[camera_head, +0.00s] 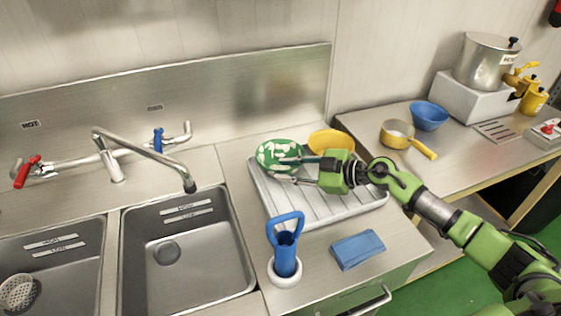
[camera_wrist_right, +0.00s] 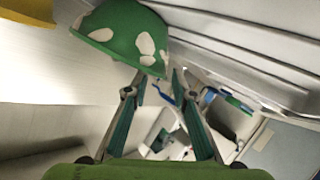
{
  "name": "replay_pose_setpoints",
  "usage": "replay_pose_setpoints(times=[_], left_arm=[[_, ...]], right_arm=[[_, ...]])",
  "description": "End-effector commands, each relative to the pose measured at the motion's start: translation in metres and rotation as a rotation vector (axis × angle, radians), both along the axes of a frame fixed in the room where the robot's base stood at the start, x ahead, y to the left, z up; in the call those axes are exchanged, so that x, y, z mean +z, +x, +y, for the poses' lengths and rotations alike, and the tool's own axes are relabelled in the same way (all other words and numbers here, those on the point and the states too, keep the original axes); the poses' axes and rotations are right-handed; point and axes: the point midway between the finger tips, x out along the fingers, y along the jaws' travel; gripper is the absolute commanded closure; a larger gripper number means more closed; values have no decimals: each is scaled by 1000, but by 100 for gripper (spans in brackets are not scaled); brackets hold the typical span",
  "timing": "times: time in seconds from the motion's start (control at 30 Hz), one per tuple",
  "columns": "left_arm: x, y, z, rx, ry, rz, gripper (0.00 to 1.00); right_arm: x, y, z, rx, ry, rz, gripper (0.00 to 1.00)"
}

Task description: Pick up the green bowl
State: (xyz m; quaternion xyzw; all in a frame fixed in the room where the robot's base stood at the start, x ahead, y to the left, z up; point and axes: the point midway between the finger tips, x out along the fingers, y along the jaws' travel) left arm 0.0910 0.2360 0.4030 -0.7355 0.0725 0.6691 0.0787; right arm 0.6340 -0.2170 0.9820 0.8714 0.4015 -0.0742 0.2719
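The green bowl (camera_head: 278,154) with white patches sits at the back left of the grey drying rack (camera_head: 345,211), its patterned outside showing. My right gripper (camera_head: 290,168) reaches in from the right with its fingertips at the bowl's right side. In the right wrist view the fingers (camera_wrist_right: 160,74) stand apart with a gap between them. The green bowl (camera_wrist_right: 118,32) is just beyond the tips there, and its lower edge meets the left fingertip in the picture. I cannot tell whether they touch. My left gripper is not in view.
A yellow bowl (camera_head: 331,140) stands behind my right gripper. A blue-handled tool in a white holder (camera_head: 285,277) and a blue cloth (camera_head: 357,249) are in front of the rack. Sinks (camera_head: 172,252) lie left. The right counter holds a blue bowl (camera_head: 429,116) and yellow pan (camera_head: 398,134).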

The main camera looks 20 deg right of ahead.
Motion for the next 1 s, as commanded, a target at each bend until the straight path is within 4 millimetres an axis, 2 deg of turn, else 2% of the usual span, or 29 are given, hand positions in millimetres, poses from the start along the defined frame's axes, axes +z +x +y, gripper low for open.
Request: replay_pose_setpoints(times=[0.1,0.23,0.53,0.57,0.63,1.0], left_arm=[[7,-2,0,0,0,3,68],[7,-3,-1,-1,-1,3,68],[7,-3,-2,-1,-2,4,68],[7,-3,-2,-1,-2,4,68],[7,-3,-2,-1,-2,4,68],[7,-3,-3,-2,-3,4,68]], right_arm=[[-4,10,15,1,5,0,76],[-10,20,23,0,4,-1,76],[-13,23,26,0,-1,-1,76],[-13,23,26,0,-1,-1,81],[-13,23,26,0,0,0,99],[-13,23,26,0,1,-1,100]])
